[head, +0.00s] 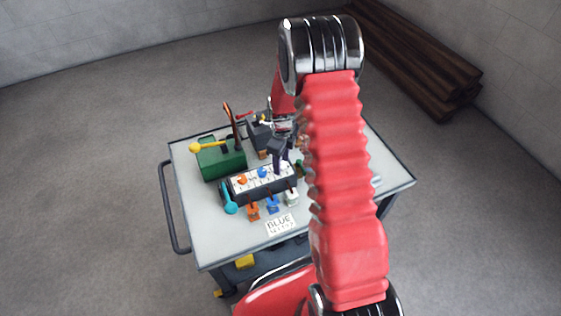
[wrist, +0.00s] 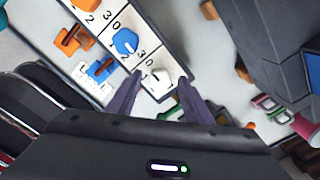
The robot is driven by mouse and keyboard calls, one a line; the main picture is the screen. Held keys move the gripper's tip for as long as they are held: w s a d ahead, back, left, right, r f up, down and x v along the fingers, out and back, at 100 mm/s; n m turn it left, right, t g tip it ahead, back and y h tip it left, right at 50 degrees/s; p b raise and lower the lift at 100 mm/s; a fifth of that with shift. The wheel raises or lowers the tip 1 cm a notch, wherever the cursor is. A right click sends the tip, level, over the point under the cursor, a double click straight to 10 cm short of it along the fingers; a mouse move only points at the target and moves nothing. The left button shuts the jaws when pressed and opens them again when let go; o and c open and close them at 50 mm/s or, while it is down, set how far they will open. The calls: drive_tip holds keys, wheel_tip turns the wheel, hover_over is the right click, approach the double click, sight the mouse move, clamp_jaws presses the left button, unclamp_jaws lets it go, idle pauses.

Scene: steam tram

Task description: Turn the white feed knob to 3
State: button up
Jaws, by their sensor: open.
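The white feed knob (wrist: 157,82) sits on the white numbered panel (wrist: 108,14), at its near end in the wrist view. The digits 3 and 0 show above it. Its pointer setting is too small to read surely. My gripper (wrist: 160,78) is open, with one finger on each side of the white knob. I cannot tell whether the fingers touch it. In the head view my gripper (head: 279,157) is over the panel's right end, where the white knob (head: 283,167) is partly hidden.
A blue knob (wrist: 125,41) and an orange knob (head: 242,180) share the panel. Orange, blue and white clips (head: 291,199) sit in front, with a card (head: 281,224) reading "BLUE". A green box (head: 221,161) with a yellow-ended lever (head: 195,148) stands left on the cart (head: 222,248).

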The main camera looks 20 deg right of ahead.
drive_tip(key=shift+c, duration=0.4)
drive_tip(key=c, duration=0.9)
drive_tip(key=shift+a, duration=0.15)
drive_tip(key=shift+c, duration=0.4)
